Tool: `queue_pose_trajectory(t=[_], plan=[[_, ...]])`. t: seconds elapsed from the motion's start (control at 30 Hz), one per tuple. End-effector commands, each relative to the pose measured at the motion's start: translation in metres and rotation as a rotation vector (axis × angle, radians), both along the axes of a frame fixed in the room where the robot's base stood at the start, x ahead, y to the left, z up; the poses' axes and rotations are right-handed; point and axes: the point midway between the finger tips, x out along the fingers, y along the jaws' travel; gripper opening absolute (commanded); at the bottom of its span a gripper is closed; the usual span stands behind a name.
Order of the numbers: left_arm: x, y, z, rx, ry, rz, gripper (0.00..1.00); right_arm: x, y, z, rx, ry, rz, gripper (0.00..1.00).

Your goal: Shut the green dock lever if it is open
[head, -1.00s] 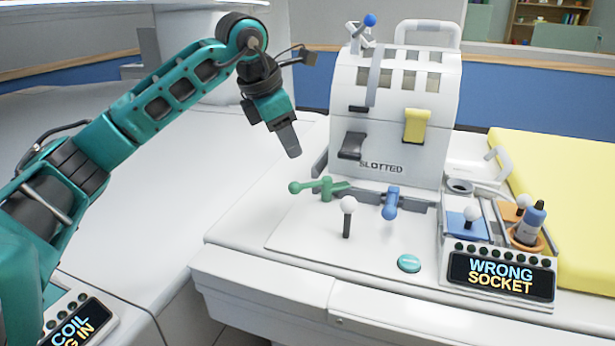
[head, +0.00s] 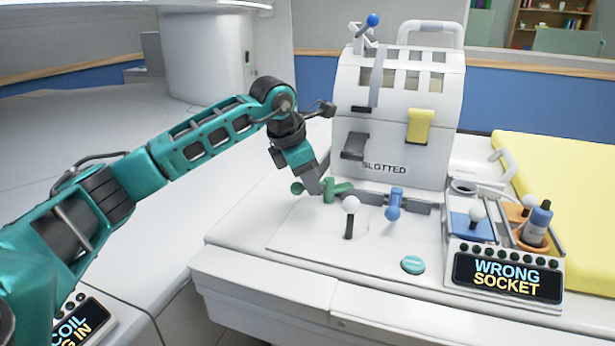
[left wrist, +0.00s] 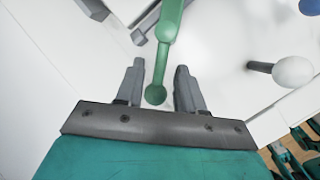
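The green dock lever (head: 330,190) is at the front left foot of the white slotted housing. Its bar lies sideways, with the ball knob (head: 297,188) out to the left. In the left wrist view the green lever (left wrist: 166,30) runs down to its knob (left wrist: 155,95), which sits between the two fingers. My left gripper (head: 318,186) is right at the lever; in the left wrist view its fingers (left wrist: 158,88) are apart, with a gap visible on each side of the knob. In the head view the gripper partly covers the lever's left arm. My right gripper is not in view.
A white-knobbed stick (head: 350,205) stands just right of the lever, with a blue lever (head: 394,203) beyond it. A teal button (head: 413,265) is near the front edge. A "WRONG SOCKET" panel (head: 508,278) with a bottle (head: 537,224) behind it is at the right.

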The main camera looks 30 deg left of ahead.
Motion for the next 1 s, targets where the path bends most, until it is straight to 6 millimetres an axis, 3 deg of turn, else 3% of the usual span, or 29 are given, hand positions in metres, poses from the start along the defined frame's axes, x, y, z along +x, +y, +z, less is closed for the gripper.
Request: queue_pose_trajectory(t=[0.37, 1.0], plan=[[-0.0002, 0.0000, 0.0004, 0.000, 0.000, 0.000, 0.01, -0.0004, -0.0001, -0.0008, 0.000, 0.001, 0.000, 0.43], [0.0026, -0.0057, 0.0012, 0.000, 0.000, 0.005, 0.00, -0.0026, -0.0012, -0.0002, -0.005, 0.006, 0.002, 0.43]])
